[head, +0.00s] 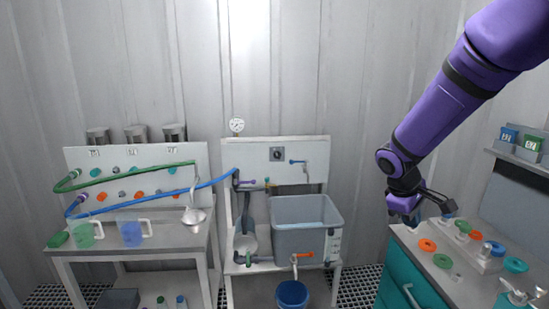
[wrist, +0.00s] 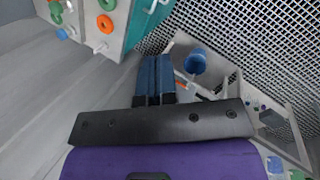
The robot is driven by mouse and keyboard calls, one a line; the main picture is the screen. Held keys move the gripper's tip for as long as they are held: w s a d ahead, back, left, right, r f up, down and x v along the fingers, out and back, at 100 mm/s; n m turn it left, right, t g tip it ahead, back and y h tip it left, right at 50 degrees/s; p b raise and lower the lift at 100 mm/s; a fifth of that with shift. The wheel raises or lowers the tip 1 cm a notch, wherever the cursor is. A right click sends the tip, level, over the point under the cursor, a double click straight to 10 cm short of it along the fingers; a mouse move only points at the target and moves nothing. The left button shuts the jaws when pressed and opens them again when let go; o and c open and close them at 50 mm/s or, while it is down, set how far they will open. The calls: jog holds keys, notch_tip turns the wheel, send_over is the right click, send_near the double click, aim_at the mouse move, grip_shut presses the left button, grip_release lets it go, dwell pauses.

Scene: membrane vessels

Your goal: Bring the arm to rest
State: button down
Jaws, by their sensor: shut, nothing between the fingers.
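My purple arm comes in from the upper right in the head view. My gripper (head: 404,207) hangs at its end, in the air left of and above the teal cabinet's top. In the wrist view the two dark blue fingers (wrist: 155,80) lie side by side, closed, with nothing between them. The gripper touches nothing that I can see.
The teal cabinet (head: 400,289) stands at the right, its top holding orange and green rings. A bench with a grey tank (head: 307,226) stands in the middle, a blue bucket (head: 292,294) at its front. A left bench holds a green jug (head: 84,234) and a blue jug (head: 131,234).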

jog(key=s+a+r+m+t+y, duration=0.1)
jog(key=s+r+m, duration=0.1)
jog(key=s+r, duration=0.3)
jog(key=s+r+m+t+y, duration=0.2)
jog(key=s+r, duration=0.4)
jog(key=s, duration=0.6)
jog(key=s+a+r+m+t+y, duration=0.1)
jog(key=s+r+m, duration=0.2)
jog(key=s, duration=0.6)
notch_tip(320, 180, up, 3)
jog(key=shift+a+f+m+y, duration=0.1)
jog(key=shift+a+m+y, duration=0.2)
